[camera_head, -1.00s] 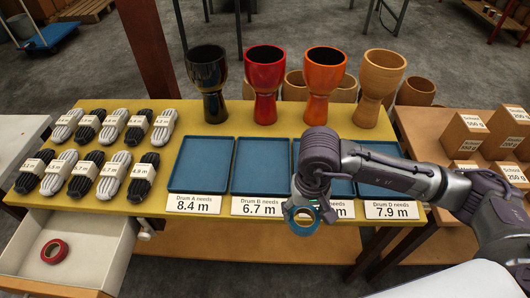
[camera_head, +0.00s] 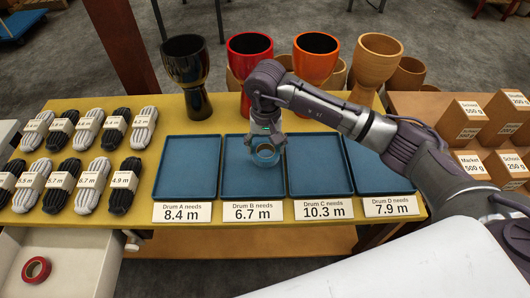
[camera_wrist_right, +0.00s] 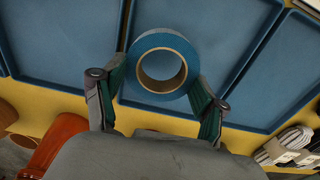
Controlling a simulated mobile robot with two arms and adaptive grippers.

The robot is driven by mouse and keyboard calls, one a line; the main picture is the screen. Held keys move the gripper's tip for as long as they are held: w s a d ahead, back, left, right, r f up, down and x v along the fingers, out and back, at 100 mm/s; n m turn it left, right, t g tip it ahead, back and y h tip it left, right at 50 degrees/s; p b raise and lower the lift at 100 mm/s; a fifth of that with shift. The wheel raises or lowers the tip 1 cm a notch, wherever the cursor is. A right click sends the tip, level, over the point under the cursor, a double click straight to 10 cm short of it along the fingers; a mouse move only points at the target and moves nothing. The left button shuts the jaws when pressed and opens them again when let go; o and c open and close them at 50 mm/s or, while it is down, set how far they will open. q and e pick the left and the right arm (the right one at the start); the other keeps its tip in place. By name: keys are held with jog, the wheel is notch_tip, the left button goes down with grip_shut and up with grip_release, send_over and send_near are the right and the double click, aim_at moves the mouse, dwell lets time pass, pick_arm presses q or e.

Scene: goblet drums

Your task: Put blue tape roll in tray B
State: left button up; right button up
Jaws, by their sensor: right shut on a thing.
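The blue tape roll (camera_head: 266,157) is held between the fingers of my right gripper (camera_head: 266,143), over tray B (camera_head: 240,185), the blue tray behind the "Drum B needs 6.7 m" label (camera_head: 254,212). In the right wrist view the blue tape roll (camera_wrist_right: 162,40) sits between both fingertips of my right gripper (camera_wrist_right: 158,78), with blue tray floor behind it. I cannot tell whether the roll touches the tray floor. My left gripper is not in view.
Trays A (camera_head: 185,185), C (camera_head: 320,180) and D (camera_head: 375,175) flank tray B and look empty. Goblet drums (camera_head: 187,75) stand behind. Rope bundles (camera_head: 83,150) lie at left. An open drawer (camera_head: 70,250) holds a red tape roll (camera_head: 36,270). Boxes (camera_head: 465,120) stand at right.

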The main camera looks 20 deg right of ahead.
jog(key=shift+w+f, duration=0.15)
jog(key=shift+f, duration=0.3)
notch_tip(320, 180, down, 2)
jog(key=shift+f+p, duration=0.2)
jog(key=shift+p, duration=0.15)
jog(key=shift+f, duration=0.6)
jog(key=o, duration=1.2)
jog(key=shift+c, duration=0.2)
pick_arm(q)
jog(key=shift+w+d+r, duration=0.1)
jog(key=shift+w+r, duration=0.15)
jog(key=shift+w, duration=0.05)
